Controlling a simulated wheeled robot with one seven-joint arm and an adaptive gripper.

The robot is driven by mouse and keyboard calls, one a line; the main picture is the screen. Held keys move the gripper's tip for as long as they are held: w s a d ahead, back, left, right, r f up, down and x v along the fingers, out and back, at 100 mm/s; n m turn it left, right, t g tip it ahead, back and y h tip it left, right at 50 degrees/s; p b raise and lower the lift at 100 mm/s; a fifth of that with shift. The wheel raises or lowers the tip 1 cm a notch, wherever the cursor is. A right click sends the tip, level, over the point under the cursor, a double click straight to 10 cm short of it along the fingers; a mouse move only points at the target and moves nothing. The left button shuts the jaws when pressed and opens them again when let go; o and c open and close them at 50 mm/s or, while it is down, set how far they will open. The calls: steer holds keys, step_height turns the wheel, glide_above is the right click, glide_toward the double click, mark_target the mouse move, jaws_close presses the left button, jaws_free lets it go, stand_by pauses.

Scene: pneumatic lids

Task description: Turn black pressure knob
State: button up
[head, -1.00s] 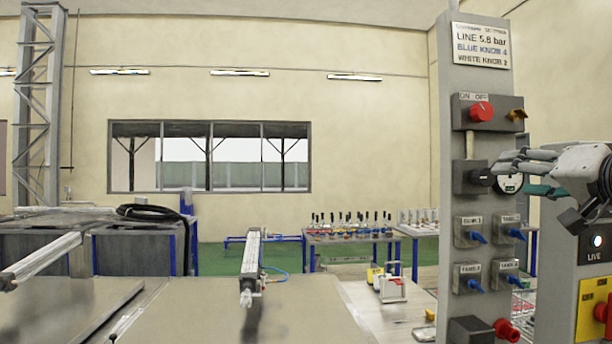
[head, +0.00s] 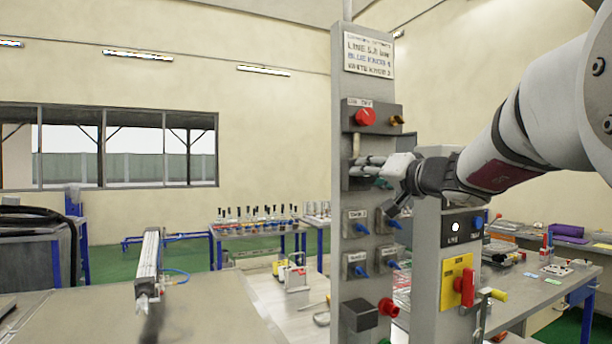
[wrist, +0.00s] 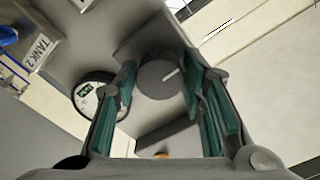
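The fingers are open, one on each side of the knob, with small gaps visible. A round pressure gauge (wrist: 93,94) with a dark green display is partly hidden behind the left finger. In the head view my gripper (head: 372,170) is at the grey control panel (head: 344,230) and covers the gauge and most of the knob.
Below are blue-handled tank valves (head: 356,222) and a red knob (head: 388,307). A post with a yellow and red switch (head: 458,283) stands close on the right, under my arm.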

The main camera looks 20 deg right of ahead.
steer(key=c, duration=0.5)
steer(key=shift+f+m+b, duration=0.1)
steer(key=shift+m+b, duration=0.4)
steer(key=shift+b, duration=0.6)
